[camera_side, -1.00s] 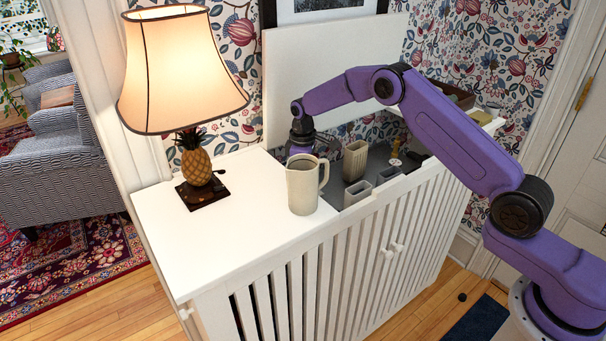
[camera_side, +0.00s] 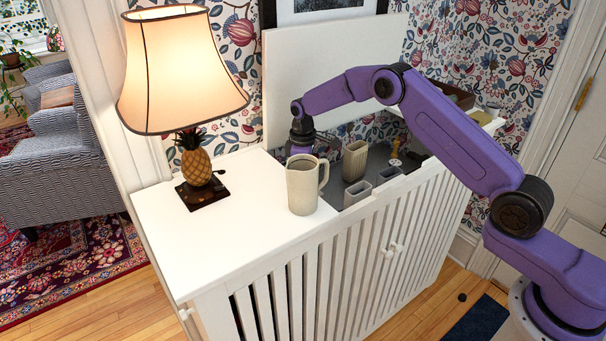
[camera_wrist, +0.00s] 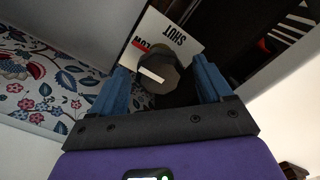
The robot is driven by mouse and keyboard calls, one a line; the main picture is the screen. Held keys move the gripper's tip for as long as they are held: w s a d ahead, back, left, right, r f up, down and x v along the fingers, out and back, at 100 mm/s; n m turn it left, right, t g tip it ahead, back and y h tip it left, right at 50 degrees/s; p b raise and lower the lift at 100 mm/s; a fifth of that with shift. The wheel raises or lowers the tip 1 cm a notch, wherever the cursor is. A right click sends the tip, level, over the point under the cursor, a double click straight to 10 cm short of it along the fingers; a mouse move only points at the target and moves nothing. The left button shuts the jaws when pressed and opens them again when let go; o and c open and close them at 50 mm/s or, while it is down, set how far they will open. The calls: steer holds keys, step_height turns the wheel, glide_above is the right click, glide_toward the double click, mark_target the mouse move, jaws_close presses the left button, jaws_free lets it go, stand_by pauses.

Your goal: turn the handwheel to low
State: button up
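In the wrist view a dark grey, many-sided handwheel (camera_wrist: 160,74) carries a short white bar on its left part. Behind it is a white label plate (camera_wrist: 176,30) with upside-down black lettering that reads SHUT, and a red mark beside partly hidden letters, apparently LOW. My gripper (camera_wrist: 161,66) has its two blue fingers on either side of the handwheel, with a visible gap on each side. It is open; I see no contact. In the side view my gripper's fingers and the handwheel are hidden behind the mug and the cabinet's open section.
A cream mug (camera_side: 302,188) stands on the white cabinet top (camera_side: 235,235), close in front of my wrist. A lit lamp (camera_side: 195,165) stands to the left. A beige ribbed container (camera_side: 355,161) and small grey containers (camera_side: 357,192) sit in the recessed section. The cabinet top's front is clear.

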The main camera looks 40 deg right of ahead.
step_height(320, 180, up, 17)
steer(key=shift+r, duration=0.2)
stand_by(0.5)
steer(key=s+a+r+n, duration=0.1)
steer(key=s+a+r, duration=0.15)
steer(key=s, duration=0.55)
steer(key=s+a+r, duration=0.1)
steer(key=s+a, duration=0.2)
steer(key=s, duration=0.4)
steer(key=s+a+r+n, duration=0.1)
steer(key=s+a, duration=0.2)
steer(key=s, duration=0.5)
steer(key=s+d+f, duration=0.2)
steer(key=s+d, duration=0.1)
steer(key=s, duration=0.5)
steer(key=s+d+f+n, duration=0.1)
steer(key=s+d+f, duration=0.1)
steer(key=s, duration=0.6)
steer(key=s+d+f, duration=0.2)
steer(key=s+d, duration=0.2)
steer(key=s, duration=0.4)
steer(key=shift+d+n, duration=0.2)
steer(key=shift+n, duration=0.1)
